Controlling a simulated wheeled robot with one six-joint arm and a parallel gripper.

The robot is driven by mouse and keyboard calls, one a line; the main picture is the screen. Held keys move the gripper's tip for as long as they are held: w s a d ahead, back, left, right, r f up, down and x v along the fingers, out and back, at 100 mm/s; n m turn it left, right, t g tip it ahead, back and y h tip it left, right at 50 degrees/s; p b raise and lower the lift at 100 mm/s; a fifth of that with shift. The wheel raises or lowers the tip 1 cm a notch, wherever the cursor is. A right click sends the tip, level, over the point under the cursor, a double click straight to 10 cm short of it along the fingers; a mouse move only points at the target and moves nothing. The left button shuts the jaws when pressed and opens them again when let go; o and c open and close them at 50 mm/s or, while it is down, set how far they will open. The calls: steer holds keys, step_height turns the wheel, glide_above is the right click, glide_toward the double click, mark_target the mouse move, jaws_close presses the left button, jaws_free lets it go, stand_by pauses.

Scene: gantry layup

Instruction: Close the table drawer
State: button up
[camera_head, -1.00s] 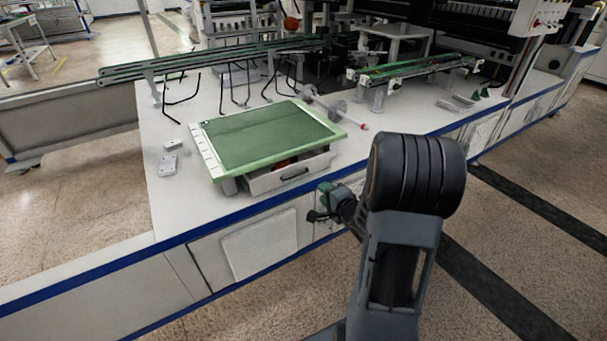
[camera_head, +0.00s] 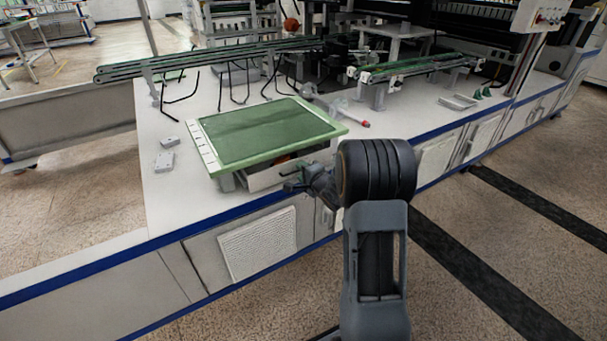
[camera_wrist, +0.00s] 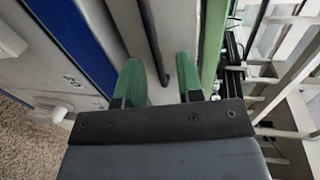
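The drawer (camera_head: 258,180) is a pale box under a small table with a green top (camera_head: 265,135), standing on the white bench. It sticks out part way toward the front edge, and something reddish shows inside it. My gripper (camera_head: 291,182) is at the drawer's front, close to the handle, and partly hides it. In the wrist view my gripper (camera_wrist: 160,88) has its two green fingers apart. A dark bar (camera_wrist: 152,40), which looks like the handle, runs between them. I cannot tell whether the fingers touch the drawer.
Two small grey-white blocks (camera_head: 164,161) lie left of the table. A red-tipped clear tool (camera_head: 355,118) lies behind it to the right. Rails on stands (camera_head: 210,58) cross the back of the bench. The blue bench edge (camera_head: 225,218) is in front.

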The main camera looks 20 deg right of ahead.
steer(key=shift+w, duration=0.1)
jaws_close()
stand_by(0.3)
